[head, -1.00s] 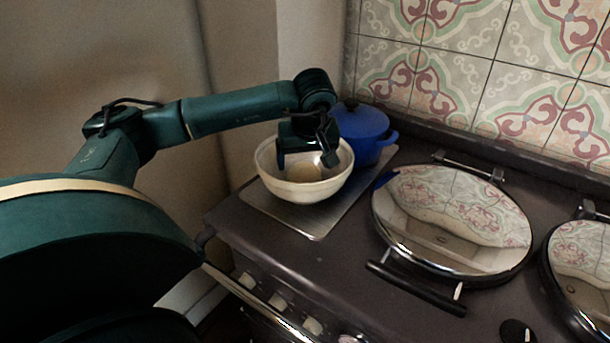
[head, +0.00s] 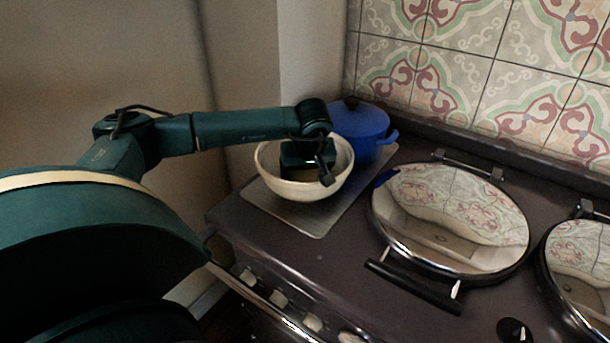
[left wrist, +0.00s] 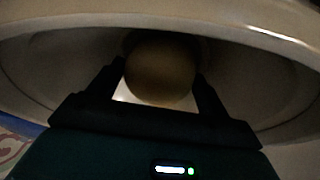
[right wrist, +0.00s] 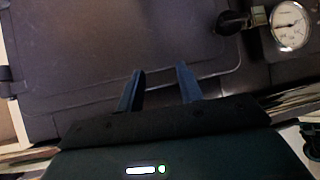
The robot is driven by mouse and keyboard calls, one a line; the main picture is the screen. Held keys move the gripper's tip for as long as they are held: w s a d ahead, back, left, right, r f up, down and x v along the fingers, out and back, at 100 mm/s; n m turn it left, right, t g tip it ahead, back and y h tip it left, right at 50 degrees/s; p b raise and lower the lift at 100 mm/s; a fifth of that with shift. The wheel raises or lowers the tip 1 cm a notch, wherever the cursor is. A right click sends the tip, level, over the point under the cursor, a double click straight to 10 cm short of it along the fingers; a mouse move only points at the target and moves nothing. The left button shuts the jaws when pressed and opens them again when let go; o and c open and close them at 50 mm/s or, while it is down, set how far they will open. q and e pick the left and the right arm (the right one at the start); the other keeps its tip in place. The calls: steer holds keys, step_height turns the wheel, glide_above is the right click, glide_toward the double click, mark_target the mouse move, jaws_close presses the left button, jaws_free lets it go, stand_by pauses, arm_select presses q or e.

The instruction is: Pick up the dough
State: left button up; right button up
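The dough (left wrist: 160,72) is a round tan ball in the left wrist view, at the bottom of a cream bowl (head: 306,190). My left gripper (left wrist: 160,65) is lowered into the bowl, with its open fingers on either side of the dough. I cannot tell whether the fingers touch it. In the head view the gripper hides the dough and its fingertips are inside the bowl. My right gripper (right wrist: 160,80) is open and empty in the right wrist view, in front of a dark panel.
The bowl stands on a metal plate (head: 318,228) at the stove's left end. A blue lidded pot (head: 362,128) stands close behind it. Round shiny hob lids (head: 450,220) lie to the right. A gauge (right wrist: 291,26) shows in the right wrist view.

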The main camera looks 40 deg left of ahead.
arm_select(q)
steer(key=shift+r, duration=0.1)
steer(key=c, duration=0.6)
